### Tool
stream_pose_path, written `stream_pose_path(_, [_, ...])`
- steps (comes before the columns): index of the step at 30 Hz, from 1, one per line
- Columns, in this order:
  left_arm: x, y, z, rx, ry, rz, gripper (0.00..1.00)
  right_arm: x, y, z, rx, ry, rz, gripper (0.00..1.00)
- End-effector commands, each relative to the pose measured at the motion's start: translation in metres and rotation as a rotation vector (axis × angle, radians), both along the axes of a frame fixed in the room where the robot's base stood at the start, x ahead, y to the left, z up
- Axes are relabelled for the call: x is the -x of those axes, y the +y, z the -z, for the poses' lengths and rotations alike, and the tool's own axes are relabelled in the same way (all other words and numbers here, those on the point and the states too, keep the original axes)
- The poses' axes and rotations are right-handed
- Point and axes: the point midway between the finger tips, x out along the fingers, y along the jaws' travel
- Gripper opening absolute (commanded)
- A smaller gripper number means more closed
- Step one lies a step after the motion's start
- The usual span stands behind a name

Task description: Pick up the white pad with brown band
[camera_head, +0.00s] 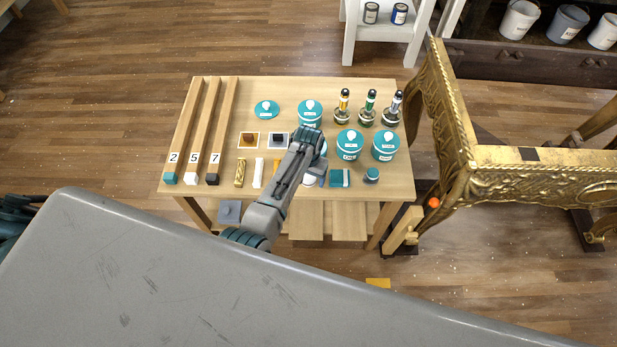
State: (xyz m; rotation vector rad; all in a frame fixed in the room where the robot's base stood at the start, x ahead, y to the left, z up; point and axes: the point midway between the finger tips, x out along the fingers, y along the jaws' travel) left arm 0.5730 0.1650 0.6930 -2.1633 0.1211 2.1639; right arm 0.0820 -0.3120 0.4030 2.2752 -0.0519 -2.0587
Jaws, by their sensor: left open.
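A small white piece (309,181), probably the white pad, lies in the front row of the wooden table (400,185). My left arm covers part of it, and I cannot make out a brown band. My left arm reaches up from the lower left over the table's middle. Its left gripper (315,164) is open above the table, close to the white piece, with its fingers mostly hidden by the arm. I cannot tell its height or any contact. My right gripper is not in view.
A teal pad with a white band (340,178) and a small teal jar (371,175) stand to the right. Teal tubs (385,146) and bottles (369,106) are behind. Numbered wooden bars (206,130) lie left. A gilt console (500,180) stands right of the table.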

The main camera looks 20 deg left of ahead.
Motion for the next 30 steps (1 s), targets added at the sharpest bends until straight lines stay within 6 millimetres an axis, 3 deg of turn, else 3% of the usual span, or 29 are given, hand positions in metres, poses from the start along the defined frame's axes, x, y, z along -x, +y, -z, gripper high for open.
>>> stream_pose_path(2, [0.0, 0.0, 0.0, 0.0, 0.0, 0.0, 0.71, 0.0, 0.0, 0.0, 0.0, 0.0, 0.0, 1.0])
stream_pose_path(9, [0.0, 0.0, 0.0, 0.0, 0.0, 0.0, 0.26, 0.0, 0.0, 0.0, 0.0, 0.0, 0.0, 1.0])
stream_pose_path(22, [-0.001, 0.0, -0.005, 0.0, -0.002, 0.0, 0.26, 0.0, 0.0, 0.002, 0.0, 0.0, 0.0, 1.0])
stream_pose_path(30, [0.004, 0.0, -0.035, 0.001, -0.001, 0.001, 0.26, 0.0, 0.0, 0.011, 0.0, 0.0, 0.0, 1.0])
